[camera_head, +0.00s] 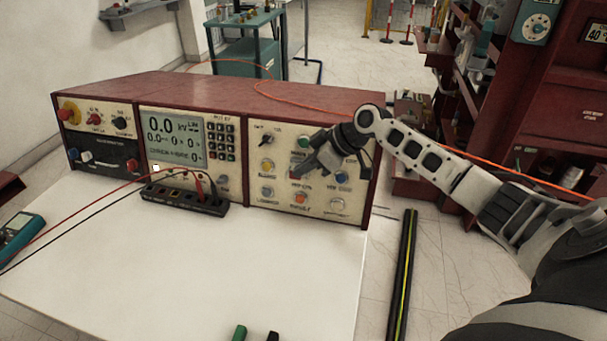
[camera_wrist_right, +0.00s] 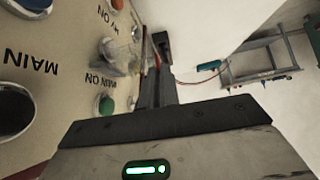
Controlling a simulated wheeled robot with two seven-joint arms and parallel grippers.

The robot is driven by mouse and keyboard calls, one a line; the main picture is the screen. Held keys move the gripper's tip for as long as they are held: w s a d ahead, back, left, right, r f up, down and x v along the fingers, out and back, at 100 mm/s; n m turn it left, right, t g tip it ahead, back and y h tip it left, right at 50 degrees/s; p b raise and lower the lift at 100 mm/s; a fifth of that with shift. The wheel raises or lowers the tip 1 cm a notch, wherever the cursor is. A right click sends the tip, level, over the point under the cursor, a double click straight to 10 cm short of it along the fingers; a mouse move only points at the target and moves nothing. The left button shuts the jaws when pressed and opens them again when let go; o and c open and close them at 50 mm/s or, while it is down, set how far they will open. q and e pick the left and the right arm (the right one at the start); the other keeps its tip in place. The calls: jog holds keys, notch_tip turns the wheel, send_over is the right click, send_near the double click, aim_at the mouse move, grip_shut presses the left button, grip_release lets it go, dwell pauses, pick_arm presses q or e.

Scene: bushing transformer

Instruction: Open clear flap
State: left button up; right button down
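The control box (camera_head: 215,92) has a cream front panel with buttons, knobs and a screen. In the head view, my right gripper (camera_head: 308,166) is in front of its right-hand section and hides part of the buttons there. In the right wrist view, a clear, pale cover, apparently the flap (camera_wrist_right: 121,54), stands out from the panel between the orange and green buttons. My right gripper's dark fingers (camera_wrist_right: 156,62) are close beside it; contact cannot be told. The fingers look close together, but their opening is unclear. My left gripper is not in view.
A black socket strip (camera_head: 183,199) with red and black leads sits before the box on the white table (camera_head: 190,270). A teal meter (camera_head: 18,235) lies at left. A red cabinet (camera_head: 560,105) stands at right. The table's front middle is mostly clear.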

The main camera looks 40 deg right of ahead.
jog(key=shift+w+d+r+m+g+y, duration=0.35)
jog(key=shift+r+m+g+y, duration=0.25)
jog(key=shift+y, duration=0.2)
jog(key=c, duration=1.6)
grip_release()
jog(key=shift+c, duration=0.2)
jog(key=b+v, duration=0.3)
jog(key=v, duration=1.3)
